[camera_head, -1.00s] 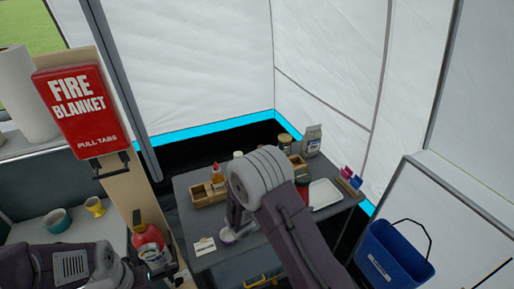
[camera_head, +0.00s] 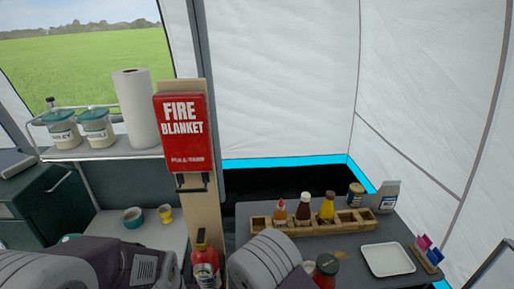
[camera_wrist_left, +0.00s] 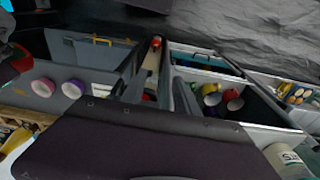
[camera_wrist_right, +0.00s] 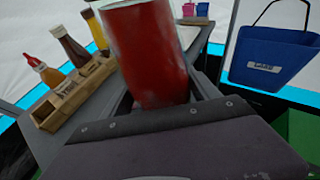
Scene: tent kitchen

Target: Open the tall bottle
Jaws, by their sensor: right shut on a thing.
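My right gripper (camera_wrist_right: 163,92) is shut on a red cylinder (camera_wrist_right: 145,50), upright between its fingers; its top is cut off in the right wrist view. In the head view a red jar with a dark green lid (camera_head: 327,268) shows beside my right arm and looks like the same thing. An orange bottle with red cap (camera_head: 281,210), a dark brown bottle (camera_head: 304,207) and a yellow bottle (camera_head: 327,208) stand in a wooden rack (camera_head: 285,229); I cannot tell which is the tall bottle. My left gripper (camera_wrist_left: 155,75) is open and empty.
A white tray (camera_head: 388,260), a pen holder (camera_head: 427,256), a pouch (camera_head: 386,197) and a small jar (camera_head: 355,195) are on the grey table. A red extinguisher-like bottle (camera_head: 206,272) stands by the post under the fire blanket box (camera_head: 182,130). A blue bucket (camera_wrist_right: 272,52) hangs at right.

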